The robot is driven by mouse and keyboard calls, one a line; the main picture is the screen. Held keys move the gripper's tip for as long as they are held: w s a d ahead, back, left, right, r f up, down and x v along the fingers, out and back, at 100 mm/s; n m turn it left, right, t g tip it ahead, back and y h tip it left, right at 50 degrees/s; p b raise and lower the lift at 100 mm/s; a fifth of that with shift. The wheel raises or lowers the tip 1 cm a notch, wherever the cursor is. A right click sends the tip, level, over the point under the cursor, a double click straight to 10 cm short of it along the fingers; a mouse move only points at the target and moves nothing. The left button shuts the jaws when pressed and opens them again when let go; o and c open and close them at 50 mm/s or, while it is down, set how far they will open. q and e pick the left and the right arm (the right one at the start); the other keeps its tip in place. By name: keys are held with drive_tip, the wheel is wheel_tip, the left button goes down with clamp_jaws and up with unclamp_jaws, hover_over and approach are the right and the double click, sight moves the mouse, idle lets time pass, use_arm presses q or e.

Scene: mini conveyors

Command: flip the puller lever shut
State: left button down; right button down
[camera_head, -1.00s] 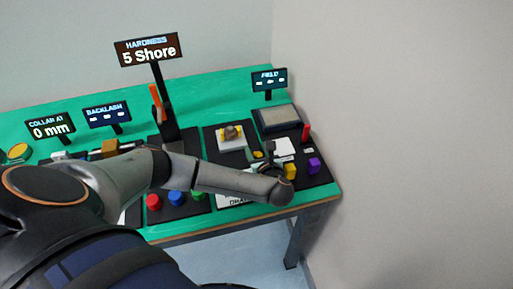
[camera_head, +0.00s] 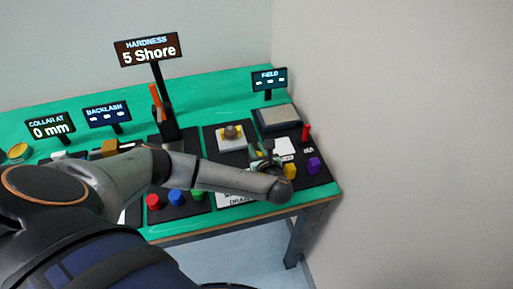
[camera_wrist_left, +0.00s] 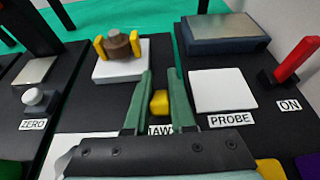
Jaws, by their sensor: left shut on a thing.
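The puller, a white block (camera_wrist_left: 118,66) with a brown round part (camera_wrist_left: 117,44) between two yellow jaws, stands ahead and to the left of my gripper in the left wrist view. It also shows in the head view (camera_head: 231,142). A yellow lever knob (camera_wrist_left: 159,103) sits behind a partly covered label reading JAWS. My left gripper (camera_wrist_left: 160,72) has its green fingers on either side of this knob and is shut on it. In the head view my left gripper (camera_head: 264,150) is right of the puller and hides the knob. My right gripper is not in view.
A white PROBE pad (camera_wrist_left: 223,92) lies right of my fingers, with a grey-topped block (camera_wrist_left: 228,32) behind it. A red lever (camera_wrist_left: 297,60) by an ON label stands at the far right. A grey knob (camera_wrist_left: 36,98) by a ZERO label is at left.

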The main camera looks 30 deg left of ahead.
use_arm(q)
drive_tip(key=shift+s+d+f+t+y, duration=0.1)
drive_tip(key=shift+s+d+t+y, duration=0.05)
drive_tip(key=shift+t+y, duration=0.4)
drive_tip(key=c, duration=0.8)
unclamp_jaws()
drive_tip(key=shift+o, duration=0.2)
drive_tip(key=shift+d, duration=0.1)
drive_tip(key=v, duration=1.2)
drive_tip(key=shift+s+d, duration=0.15)
drive_tip(key=shift+d, duration=0.1)
